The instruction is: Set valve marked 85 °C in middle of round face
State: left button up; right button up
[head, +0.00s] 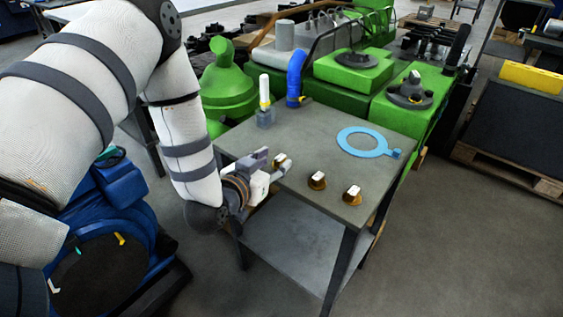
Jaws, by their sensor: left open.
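Three small valves with brass-coloured bases and pale tops stand on the grey table: a left one (281,161), a middle one (317,181) and a right one (352,195). Their markings are too small to read, so I cannot tell which is 85 °C. My left gripper (272,163) is open at the table's left front edge, its fingers close to the left valve. I cannot tell whether they touch it. A dark round face (410,93) with a small raised part sits on the green engine block behind the table. My right gripper is not in view.
A blue ring gasket (362,142) lies on the table (300,142). A bottle with a yellow band (265,92) and a blue bent hose (296,76) stand at its back left. Another dark round part (356,60) is on the green engine.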

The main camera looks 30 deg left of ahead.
pick_arm(q)
jog(key=shift+x, duration=1)
grip_shut()
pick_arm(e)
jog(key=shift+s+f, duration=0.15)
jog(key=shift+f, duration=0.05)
